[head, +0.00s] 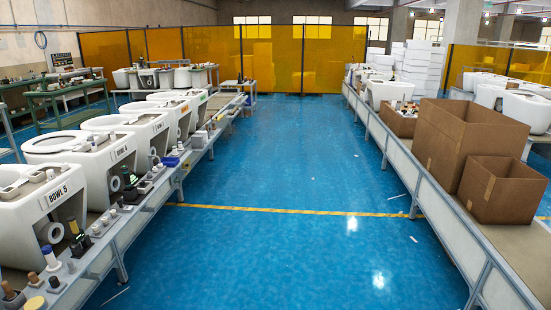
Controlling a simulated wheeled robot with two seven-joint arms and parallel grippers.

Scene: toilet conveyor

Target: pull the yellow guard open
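The yellow guard is a row of tall, see-through amber panels (275,62) in dark frames across the back of the hall. It stands upright beyond the far end of the blue aisle. More amber panels (104,48) continue along the back left, and another run (492,60) stands at the back right. Dark posts divide the panels. I cannot tell at this distance which panel moves, or whether any stands open. No handle can be made out. Neither of my grippers is in view.
The left conveyor (135,217) carries white toilet bowls and small parts. The right conveyor (405,160) carries cardboard boxes (455,140). A green workbench (60,90) stands back left.

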